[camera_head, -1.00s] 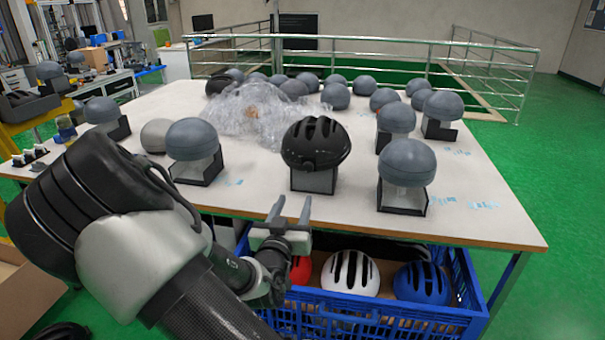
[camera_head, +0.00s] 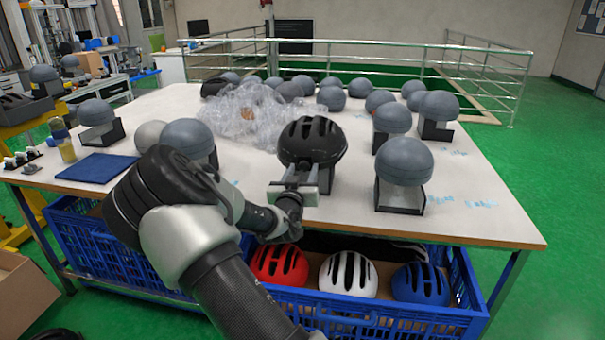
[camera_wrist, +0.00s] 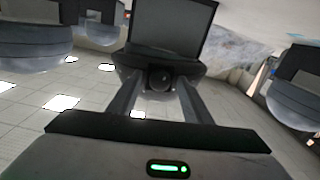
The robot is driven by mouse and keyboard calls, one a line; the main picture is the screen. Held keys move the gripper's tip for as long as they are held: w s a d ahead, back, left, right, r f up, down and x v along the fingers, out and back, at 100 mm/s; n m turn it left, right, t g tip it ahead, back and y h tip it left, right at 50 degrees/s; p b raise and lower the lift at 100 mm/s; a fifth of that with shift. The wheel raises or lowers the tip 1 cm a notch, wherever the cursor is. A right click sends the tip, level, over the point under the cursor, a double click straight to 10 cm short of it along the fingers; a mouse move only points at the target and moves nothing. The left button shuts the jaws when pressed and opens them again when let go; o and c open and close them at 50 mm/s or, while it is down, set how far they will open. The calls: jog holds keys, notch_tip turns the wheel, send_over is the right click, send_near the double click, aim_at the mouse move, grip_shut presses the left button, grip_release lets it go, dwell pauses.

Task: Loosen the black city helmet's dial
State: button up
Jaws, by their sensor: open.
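The black city helmet (camera_head: 312,138) sits on a stand on the table, near the front edge. Its rear rim shows in the wrist view, with the round black dial (camera_wrist: 160,78) in the middle. My gripper (camera_head: 297,180) is just in front of the helmet's lower back. In the wrist view my gripper (camera_wrist: 158,88) is open, with one finger on each side of the dial. I cannot tell whether the fingers touch the dial. In the head view the dial is hidden behind my gripper.
Several grey headforms on stands stand around, one close at right (camera_head: 403,165) and one at left (camera_head: 190,138). Clear plastic wrap (camera_head: 245,112) lies behind. A blue crate (camera_head: 400,318) with red, white and blue helmets is under the front edge. A blue mat (camera_head: 97,168) lies at left.

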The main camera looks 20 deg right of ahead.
jog(key=shift+c, duration=0.3)
jog(key=c, duration=1)
jog(key=shift+n, duration=2.9)
jog(key=o, duration=1.1)
jog(key=shift+c, duration=0.2)
